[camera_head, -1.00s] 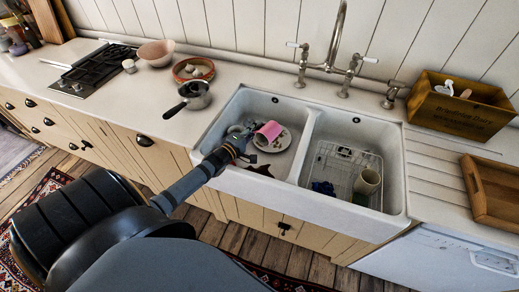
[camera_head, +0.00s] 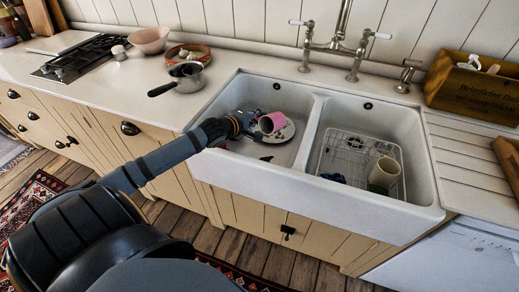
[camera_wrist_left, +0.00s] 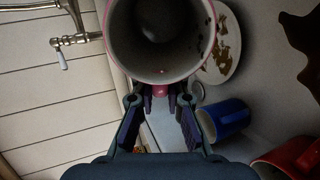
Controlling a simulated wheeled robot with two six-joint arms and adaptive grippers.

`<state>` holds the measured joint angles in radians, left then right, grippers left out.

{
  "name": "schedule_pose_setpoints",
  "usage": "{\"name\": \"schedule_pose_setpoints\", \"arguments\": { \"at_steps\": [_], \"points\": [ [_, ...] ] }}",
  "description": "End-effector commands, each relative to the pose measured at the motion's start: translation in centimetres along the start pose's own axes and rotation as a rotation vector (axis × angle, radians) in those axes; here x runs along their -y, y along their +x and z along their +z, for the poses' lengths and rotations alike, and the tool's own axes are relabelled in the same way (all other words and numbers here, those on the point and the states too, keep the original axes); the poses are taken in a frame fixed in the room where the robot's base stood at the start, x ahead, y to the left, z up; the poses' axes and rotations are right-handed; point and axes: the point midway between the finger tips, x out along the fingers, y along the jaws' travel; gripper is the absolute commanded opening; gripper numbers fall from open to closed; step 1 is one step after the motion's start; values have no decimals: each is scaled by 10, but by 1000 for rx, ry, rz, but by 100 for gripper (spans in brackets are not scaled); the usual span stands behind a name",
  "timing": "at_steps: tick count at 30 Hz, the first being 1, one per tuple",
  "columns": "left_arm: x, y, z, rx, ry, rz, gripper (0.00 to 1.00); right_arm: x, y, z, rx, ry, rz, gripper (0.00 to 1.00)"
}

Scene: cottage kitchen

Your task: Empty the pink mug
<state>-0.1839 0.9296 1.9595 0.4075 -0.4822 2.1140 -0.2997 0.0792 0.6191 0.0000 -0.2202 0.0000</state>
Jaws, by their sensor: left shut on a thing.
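The pink mug (camera_head: 275,121) is over the left basin of the sink (camera_head: 228,97), close by a white plate (camera_head: 284,134). My left gripper (camera_head: 249,122) is shut on it. In the left wrist view the gripper (camera_wrist_left: 160,108) closes on a small pink part, seemingly the handle, below the rim. The mug's open mouth (camera_wrist_left: 160,66) faces the wrist camera there, so the mug is tilted in the basin. Its inside is grey with a dark bottom; I cannot tell whether anything is in it. My right gripper is not in view.
The left wrist view also shows a blue mug (camera_wrist_left: 228,117), a red mug (camera_wrist_left: 290,160) and a dark brown patch (camera_wrist_left: 301,36). The right basin holds a wire rack (camera_head: 345,155) and a cream mug (camera_head: 384,173). A saucepan (camera_head: 186,78) stands left of the sink.

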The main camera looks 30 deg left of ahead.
Motion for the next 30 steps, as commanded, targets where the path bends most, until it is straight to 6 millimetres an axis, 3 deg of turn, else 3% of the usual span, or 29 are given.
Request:
{"name": "schedule_pose_setpoints", "arguments": {
  "at_steps": [7,21,30],
  "points": [
    [-8,2,1,4,-7,-230,0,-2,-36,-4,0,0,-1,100],
    [5,16,0,3,-4,-582,0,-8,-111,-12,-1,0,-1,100],
    [13,42,0,2,-1,-813,0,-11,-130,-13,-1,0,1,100]
  ]
}}
